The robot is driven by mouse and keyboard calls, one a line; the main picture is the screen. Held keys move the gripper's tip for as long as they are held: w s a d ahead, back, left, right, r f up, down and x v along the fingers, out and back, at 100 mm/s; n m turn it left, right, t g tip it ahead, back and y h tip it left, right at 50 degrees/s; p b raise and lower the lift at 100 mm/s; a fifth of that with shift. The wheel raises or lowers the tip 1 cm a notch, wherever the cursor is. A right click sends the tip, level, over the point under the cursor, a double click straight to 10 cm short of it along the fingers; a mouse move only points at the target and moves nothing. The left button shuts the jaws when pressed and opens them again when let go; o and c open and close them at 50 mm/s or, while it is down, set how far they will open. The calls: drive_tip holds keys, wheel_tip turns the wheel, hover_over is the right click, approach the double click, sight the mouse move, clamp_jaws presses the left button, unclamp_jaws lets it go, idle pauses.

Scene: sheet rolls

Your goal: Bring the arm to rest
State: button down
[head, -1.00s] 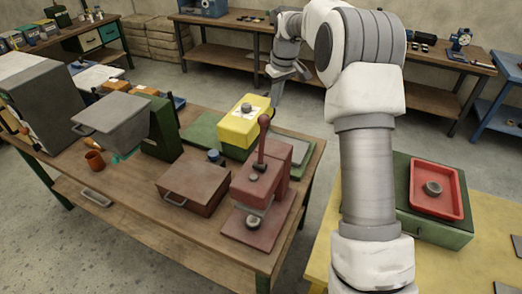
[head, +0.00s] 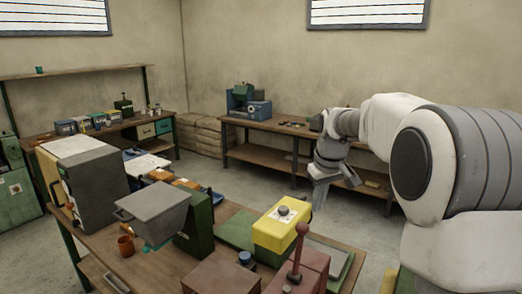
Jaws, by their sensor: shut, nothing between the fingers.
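My gripper (head: 320,192) hangs at the end of my white and grey arm, pointing down, right of the middle of the view. It is shut with nothing in it. It is small and partly blurred against the floor. It appears apart from the workbench, beyond and to the right of the yellow block (head: 283,232). My arm bends at a large elbow on the right and hides part of the room behind it.
The near wooden workbench (head: 142,262) carries a grey tilted bin (head: 152,212), a big grey box (head: 95,190), an orange cup (head: 126,246) and a red lever press (head: 298,268). A back bench (head: 270,127) holds a blue machine (head: 243,105). Grey floor (head: 235,180) lies between the benches.

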drive_tip(key=s+r+m+b, duration=0.1)
drive_tip(key=s+r+b, duration=0.15)
drive_tip(key=s, duration=0.65)
drive_tip(key=s+f+m+t+b, duration=0.1)
drive_tip(key=s+f, duration=0.2)
drive_tip(key=s, duration=0.8)
drive_tip(key=s+f+m+t+b, duration=0.1)
drive_tip(key=s+f+m+b, duration=0.1)
drive_tip(key=s, duration=1)
drive_tip(key=shift+s+a+f+t, duration=0.25)
drive_tip(key=shift+a+f+t, duration=0.15)
drive_tip(key=shift+f, duration=0.4)
